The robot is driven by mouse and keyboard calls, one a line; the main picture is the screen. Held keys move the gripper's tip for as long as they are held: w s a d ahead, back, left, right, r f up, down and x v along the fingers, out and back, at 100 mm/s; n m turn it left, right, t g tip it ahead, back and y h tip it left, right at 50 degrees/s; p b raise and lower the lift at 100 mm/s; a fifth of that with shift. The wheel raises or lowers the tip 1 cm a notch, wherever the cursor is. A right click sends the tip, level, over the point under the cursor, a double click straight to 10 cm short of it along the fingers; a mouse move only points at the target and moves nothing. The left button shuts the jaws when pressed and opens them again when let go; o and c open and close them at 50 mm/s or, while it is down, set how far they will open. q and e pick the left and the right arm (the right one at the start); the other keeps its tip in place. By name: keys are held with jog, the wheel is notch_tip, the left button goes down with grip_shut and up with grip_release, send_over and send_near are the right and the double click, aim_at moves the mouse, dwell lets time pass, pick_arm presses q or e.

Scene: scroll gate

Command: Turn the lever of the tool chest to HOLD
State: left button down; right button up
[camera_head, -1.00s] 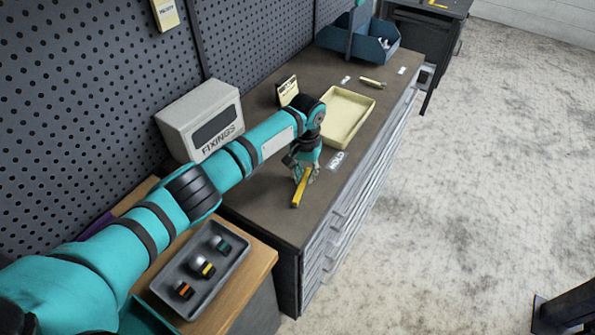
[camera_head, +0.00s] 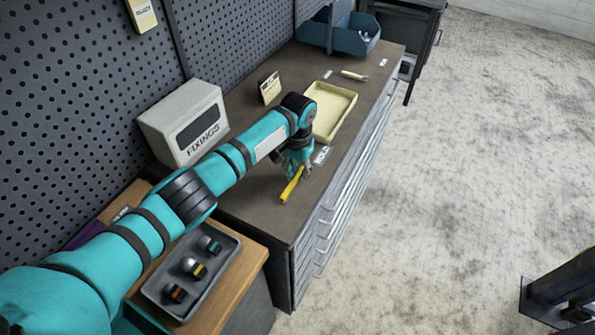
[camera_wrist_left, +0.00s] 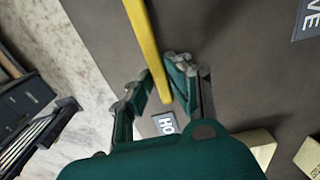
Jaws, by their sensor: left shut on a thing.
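The yellow lever (camera_head: 291,187) lies over the top of the tool chest (camera_head: 262,212), near its front edge. It also shows in the left wrist view (camera_wrist_left: 148,40). My left gripper (camera_head: 298,167) is shut on the lever's far end, with a finger on either side of the bar in the left wrist view (camera_wrist_left: 155,82). The HOLD label (camera_head: 321,155) is on the chest top just beyond the gripper, to its right. It shows partly in the left wrist view (camera_wrist_left: 166,124). The lever's pivot cannot be made out. My right gripper is not in view.
The FIXINGS box (camera_head: 164,140) stands left, by the pegboard.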

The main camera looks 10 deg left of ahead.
pick_arm(q)
jog(key=c, duration=1.3)
grip_release()
jog(key=shift+d, duration=0.1)
